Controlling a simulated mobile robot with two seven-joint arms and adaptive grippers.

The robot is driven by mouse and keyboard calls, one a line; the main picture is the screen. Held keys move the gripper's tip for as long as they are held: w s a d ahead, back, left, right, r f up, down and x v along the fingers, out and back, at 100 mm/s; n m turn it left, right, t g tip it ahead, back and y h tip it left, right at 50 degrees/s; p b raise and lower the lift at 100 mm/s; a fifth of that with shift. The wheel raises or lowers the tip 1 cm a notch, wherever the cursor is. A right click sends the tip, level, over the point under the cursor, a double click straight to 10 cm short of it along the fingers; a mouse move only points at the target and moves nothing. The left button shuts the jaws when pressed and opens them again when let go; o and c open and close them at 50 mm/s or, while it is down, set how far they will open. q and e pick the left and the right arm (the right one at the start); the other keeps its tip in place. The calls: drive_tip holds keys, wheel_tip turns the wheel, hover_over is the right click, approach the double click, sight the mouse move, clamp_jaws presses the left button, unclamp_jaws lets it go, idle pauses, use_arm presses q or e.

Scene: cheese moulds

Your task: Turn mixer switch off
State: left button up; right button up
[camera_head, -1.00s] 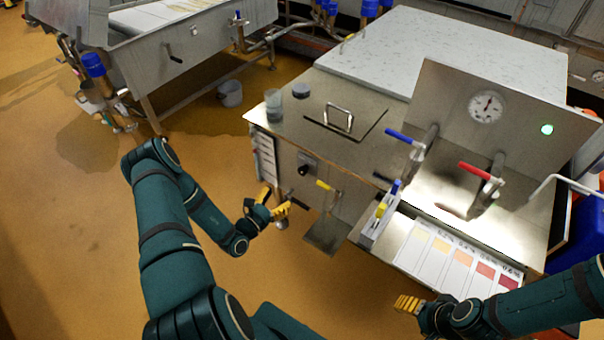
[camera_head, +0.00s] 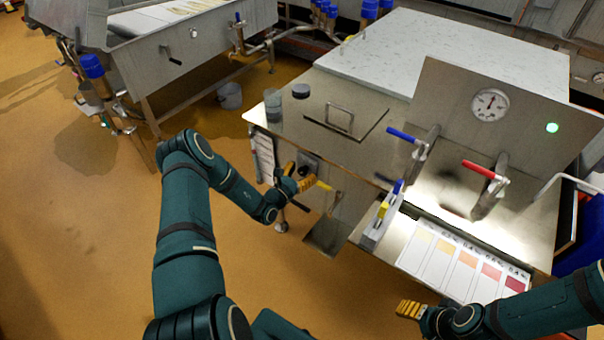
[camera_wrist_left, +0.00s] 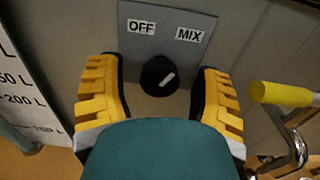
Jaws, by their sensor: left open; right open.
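The mixer switch is a black round knob (camera_wrist_left: 159,76) with a white pointer mark, on a grey plate (camera_wrist_left: 193,21) labelled OFF at left and MIX at right. In the left wrist view the pointer slants up to the right, toward MIX. My left gripper (camera_wrist_left: 155,92) is open, its yellow fingers on either side of the knob; I cannot tell whether they touch it. In the head view my left gripper (camera_head: 297,178) is at the cabinet's front, partly covering the switch plate (camera_head: 307,161). My right gripper (camera_head: 408,309) is at the lower right, away from the switch, empty.
A yellow-handled valve (camera_wrist_left: 284,94) is close to the right of the left gripper. A volume scale (camera_wrist_left: 22,95) is at its left. Blue (camera_head: 402,135) and red (camera_head: 478,169) levers stand above the counter. Floor in front is clear.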

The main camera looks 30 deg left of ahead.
use_arm(q)
clamp_jaws()
drive_tip(key=shift+n, duration=0.3)
drive_tip(key=n+p, duration=0.1)
drive_tip(key=n, duration=0.4)
drive_tip(key=shift+n, duration=0.4)
drive_tip(key=n+p, duration=0.1)
drive_tip(key=n, duration=0.4)
drive_tip(key=shift+d, duration=0.1)
drive_tip(key=shift+n, duration=0.3)
